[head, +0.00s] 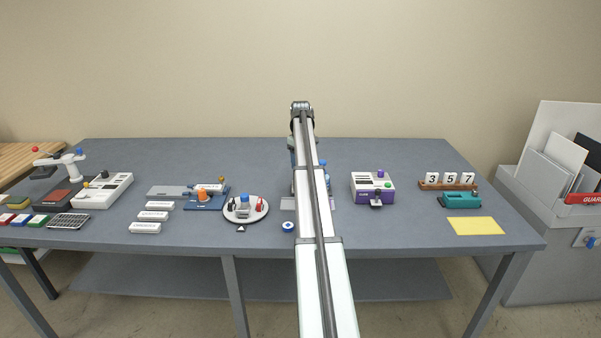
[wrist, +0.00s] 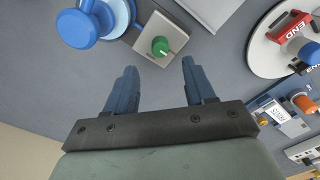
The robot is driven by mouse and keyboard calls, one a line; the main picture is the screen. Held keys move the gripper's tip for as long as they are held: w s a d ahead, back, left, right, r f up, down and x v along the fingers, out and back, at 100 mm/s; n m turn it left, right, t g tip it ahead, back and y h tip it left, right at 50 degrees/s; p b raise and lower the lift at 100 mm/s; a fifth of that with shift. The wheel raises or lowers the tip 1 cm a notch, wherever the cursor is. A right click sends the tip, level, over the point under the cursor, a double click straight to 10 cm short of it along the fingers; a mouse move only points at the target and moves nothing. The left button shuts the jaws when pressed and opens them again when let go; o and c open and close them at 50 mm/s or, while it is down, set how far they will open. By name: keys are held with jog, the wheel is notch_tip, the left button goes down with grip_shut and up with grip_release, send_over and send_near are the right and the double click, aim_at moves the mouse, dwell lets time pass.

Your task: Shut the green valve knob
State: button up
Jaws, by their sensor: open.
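The green valve knob (wrist: 160,46) shows in the wrist view, round with a pale pointer line on its top. It sits on a small grey-beige block (wrist: 133,45). My gripper (wrist: 157,68) is open and empty, with its two blue-grey fingers apart. In the picture the knob lies just beyond the fingertips, between their lines; I cannot tell the height gap. In the head view my arm covers the knob and the gripper.
A blue round-headed part (wrist: 76,28) stands close beside the block. A white turntable (head: 246,217) with small items is to the left in the head view. A purple box (head: 373,188) stands right of my arm, and a blue roll (head: 288,226) lies near the front.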

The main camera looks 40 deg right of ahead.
notch_tip(320, 180, up, 7)
jog(key=shift+f, duration=0.2)
dwell(0.6)
